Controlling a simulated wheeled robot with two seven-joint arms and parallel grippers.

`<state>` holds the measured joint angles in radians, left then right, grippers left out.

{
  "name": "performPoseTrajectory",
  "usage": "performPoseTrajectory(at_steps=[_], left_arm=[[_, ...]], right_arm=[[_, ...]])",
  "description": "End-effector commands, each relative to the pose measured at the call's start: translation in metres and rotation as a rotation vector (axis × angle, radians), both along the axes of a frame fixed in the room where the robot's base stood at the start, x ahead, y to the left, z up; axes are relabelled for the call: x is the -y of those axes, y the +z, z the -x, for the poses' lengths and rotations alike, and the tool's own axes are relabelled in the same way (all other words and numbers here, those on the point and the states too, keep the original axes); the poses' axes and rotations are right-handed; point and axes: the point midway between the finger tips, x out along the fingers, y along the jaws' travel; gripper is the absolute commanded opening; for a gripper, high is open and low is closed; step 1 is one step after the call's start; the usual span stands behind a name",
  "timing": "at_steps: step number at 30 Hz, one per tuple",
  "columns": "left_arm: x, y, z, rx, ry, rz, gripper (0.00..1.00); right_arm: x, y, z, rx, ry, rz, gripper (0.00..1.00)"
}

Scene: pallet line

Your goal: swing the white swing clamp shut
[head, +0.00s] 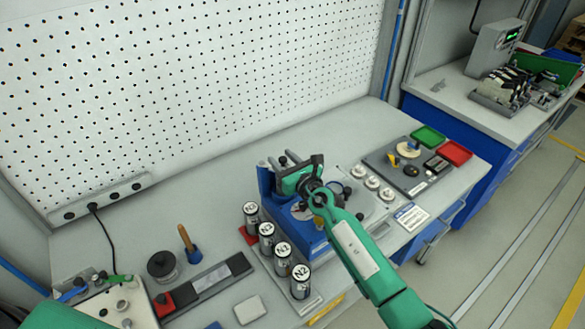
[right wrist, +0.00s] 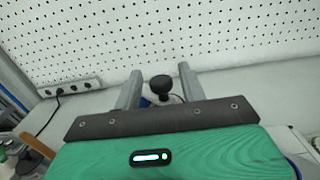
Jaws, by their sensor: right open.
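My right gripper (head: 279,162) is over the blue fixture (head: 266,182) in the middle of the bench, with its two grey fingers apart. In the right wrist view, a black round knob (right wrist: 162,85) shows in the gap between the open fingers (right wrist: 160,82), with a bit of blue behind it. The fingers do not appear to touch the knob. I cannot make out the white swing clamp's arm for certain; my gripper and wrist hide much of the fixture. My left gripper is not in view.
Several labelled cylinders (head: 283,254) stand in a row just left of the fixture. Right of it are white round parts (head: 372,182), a dark tray (head: 408,174), a green bin (head: 428,136) and a red bin (head: 455,152). A pegboard wall (head: 180,90) stands behind.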

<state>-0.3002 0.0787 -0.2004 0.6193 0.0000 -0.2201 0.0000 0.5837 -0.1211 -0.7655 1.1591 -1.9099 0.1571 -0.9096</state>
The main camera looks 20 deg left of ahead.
Motion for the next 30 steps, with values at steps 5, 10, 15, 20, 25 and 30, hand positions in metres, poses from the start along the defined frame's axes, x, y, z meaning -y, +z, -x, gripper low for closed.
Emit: performPoseTrajectory(at_steps=[5,10,15,20,25,30], left_arm=[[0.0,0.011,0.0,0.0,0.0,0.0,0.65],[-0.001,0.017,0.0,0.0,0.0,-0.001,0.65],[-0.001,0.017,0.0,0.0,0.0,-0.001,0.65],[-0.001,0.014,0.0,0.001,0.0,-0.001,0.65],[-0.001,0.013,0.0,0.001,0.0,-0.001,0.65],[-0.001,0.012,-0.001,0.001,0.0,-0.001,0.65]], right_arm=[[0.016,0.002,0.014,-0.001,-0.001,0.0,0.41],[0.042,0.001,0.035,-0.002,-0.002,-0.001,0.41],[0.068,-0.001,0.057,-0.001,-0.001,-0.001,0.41],[0.087,-0.001,0.074,0.001,-0.001,-0.001,0.41],[0.1,-0.001,0.084,0.0,0.0,0.0,0.41],[0.103,0.0,0.087,0.0,0.0,0.0,0.41]])
